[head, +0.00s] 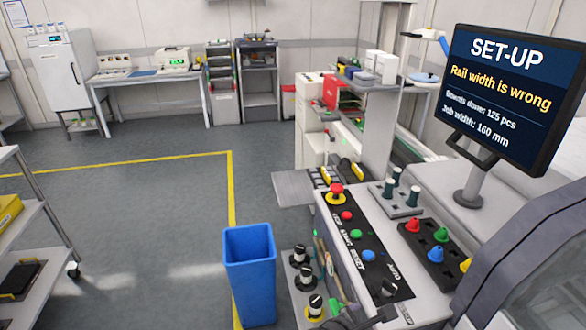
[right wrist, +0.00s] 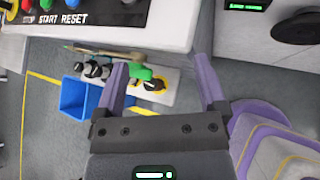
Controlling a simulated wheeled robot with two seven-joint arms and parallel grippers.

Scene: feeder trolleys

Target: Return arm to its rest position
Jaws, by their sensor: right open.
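My right gripper (right wrist: 163,62) is open in the right wrist view, its two fingers apart with nothing held between them. Past the fingers, a green part and black-and-white knobs (right wrist: 97,70) show on a pale ledge below the control panel (right wrist: 100,30). A dark part at the bottom edge of the head view, by the panel's front corner, may be my right arm; its fingers cannot be made out there. My left gripper is in neither view.
The control panel (head: 374,277) has several buttons and a switch. A screen (head: 512,95) reads "SET-UP, Rail width is wrong". A blue bin (head: 250,280) stands left of the panel. A shelf trolley (head: 38,255) is at left. The floor (head: 150,230) between is clear.

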